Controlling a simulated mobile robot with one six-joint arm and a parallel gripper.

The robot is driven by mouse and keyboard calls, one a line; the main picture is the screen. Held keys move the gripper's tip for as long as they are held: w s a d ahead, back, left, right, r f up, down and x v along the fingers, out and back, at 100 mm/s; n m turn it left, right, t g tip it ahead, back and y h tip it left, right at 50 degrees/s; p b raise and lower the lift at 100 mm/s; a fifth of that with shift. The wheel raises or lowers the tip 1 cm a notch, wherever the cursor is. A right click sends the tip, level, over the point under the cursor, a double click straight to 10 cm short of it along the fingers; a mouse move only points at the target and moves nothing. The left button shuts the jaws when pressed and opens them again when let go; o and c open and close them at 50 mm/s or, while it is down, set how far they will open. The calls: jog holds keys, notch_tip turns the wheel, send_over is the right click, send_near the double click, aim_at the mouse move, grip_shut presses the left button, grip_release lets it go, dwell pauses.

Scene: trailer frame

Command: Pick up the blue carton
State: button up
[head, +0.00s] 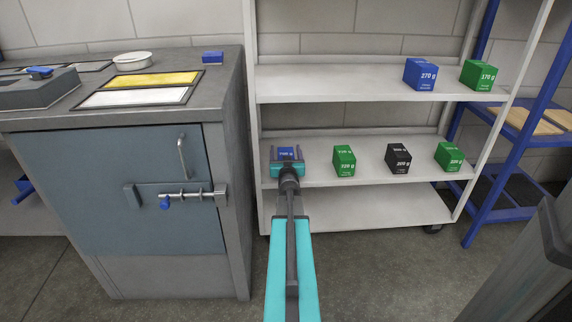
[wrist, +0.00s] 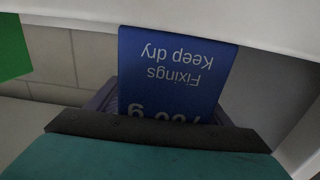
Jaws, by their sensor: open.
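A blue carton (head: 286,153) stands at the left end of the middle shelf, partly hidden by my gripper. My gripper (head: 287,158) is open and right at this carton, with its fingers showing on either side of it. In the wrist view the blue carton (wrist: 172,72) fills the middle, its lettering upside down and its lower part hidden behind my teal gripper body. I cannot tell whether the fingers touch it. Another blue carton (head: 420,74), marked 270 g, stands on the upper shelf, away from my gripper.
A green carton (head: 344,160), a black carton (head: 398,158) and another green carton (head: 449,156) stand to the right on the middle shelf (head: 371,175). The upper shelf (head: 330,84) lies above my gripper. A grey workbench (head: 225,90) stands close on the left.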

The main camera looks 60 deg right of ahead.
jog(key=c, duration=1.7)
jog(key=shift+c, duration=0.2)
jog(key=shift+r, duration=0.15)
jog(key=shift+r+p, duration=0.5)
jog(key=shift+r, duration=0.2)
jog(key=shift+s+a+r+p, duration=0.15)
jog(key=shift+r+p, duration=0.25)
jog(key=shift+r, duration=0.2)
jog(key=shift+s+a+r+p, duration=0.15)
jog(key=shift+r+p, duration=0.2)
jog(key=shift+r, duration=0.25)
jog(key=s+a+p, duration=0.3)
jog(key=s+p, duration=0.1)
jog(key=s, duration=0.3)
jog(key=s+a+r+p, duration=0.1)
jog(key=s+a+p, duration=0.2)
jog(key=s, duration=0.3)
jog(key=shift+s+p, duration=0.4)
jog(key=shift+p, duration=0.15)
jog(key=shift+a, duration=0.15)
